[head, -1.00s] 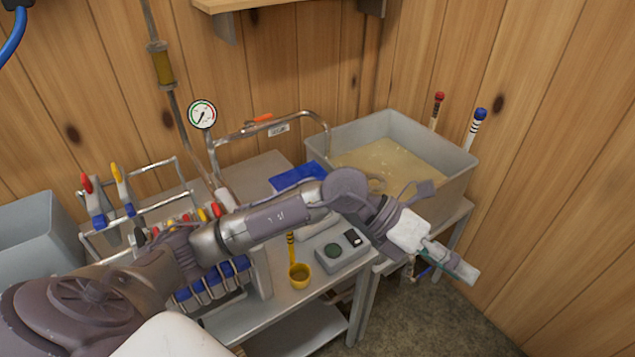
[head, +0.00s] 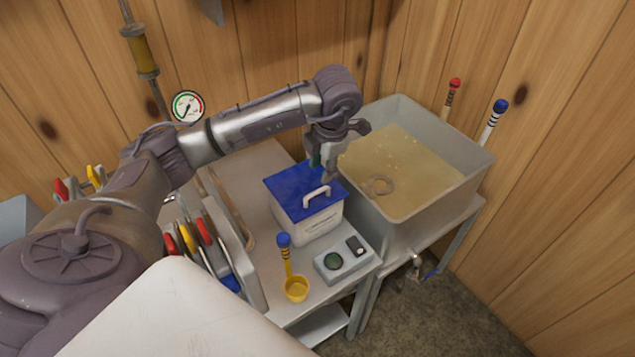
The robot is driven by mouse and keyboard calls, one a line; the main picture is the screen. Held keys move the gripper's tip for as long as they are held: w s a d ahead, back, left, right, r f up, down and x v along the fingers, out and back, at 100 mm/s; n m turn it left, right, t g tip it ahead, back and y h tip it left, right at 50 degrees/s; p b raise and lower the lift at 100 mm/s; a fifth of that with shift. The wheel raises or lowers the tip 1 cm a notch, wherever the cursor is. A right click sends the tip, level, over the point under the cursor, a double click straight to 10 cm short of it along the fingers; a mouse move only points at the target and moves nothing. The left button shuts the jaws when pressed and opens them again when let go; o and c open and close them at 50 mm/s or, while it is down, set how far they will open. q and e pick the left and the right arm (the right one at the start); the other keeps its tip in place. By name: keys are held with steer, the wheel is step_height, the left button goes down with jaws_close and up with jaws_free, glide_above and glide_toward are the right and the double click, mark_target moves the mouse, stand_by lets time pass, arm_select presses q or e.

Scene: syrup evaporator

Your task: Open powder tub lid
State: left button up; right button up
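The powder tub (head: 318,226) is a white box on the metal table, with a flat blue lid (head: 290,187) lying closed on it. A pale handle (head: 317,195) stands up near the lid's front right. My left gripper (head: 322,172) points down over the lid's back right corner, beside the handle. Its fingers are small and partly hidden by the wrist, so I cannot tell whether they are apart or touch the lid. My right gripper is not in view.
A grey basin (head: 407,213) of yellowish liquid stands close on the right. A yellow scoop (head: 296,289) with a blue-tipped handle and a small grey device (head: 344,262) sit in front of the tub. A rack with red and yellow handles (head: 203,231) stands left. A gauge (head: 187,106) is behind.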

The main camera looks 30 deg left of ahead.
arm_select(q)
glide_above(316, 192)
steer(key=s+d, duration=0.1)
steer(key=d+x, duration=0.1)
steer(key=x, duration=0.3)
steer(key=shift+p+x, duration=0.65)
steer(key=shift+x, duration=0.5)
steer(key=x, duration=0.3)
steer(key=shift+d+p, duration=0.15)
steer(key=shift+p, duration=0.15)
steer(key=shift+f, duration=0.4)
steer(key=shift+c, duration=0.5)
steer(key=shift+r, duration=0.1)
steer(key=c, duration=0.5)
jaws_close()
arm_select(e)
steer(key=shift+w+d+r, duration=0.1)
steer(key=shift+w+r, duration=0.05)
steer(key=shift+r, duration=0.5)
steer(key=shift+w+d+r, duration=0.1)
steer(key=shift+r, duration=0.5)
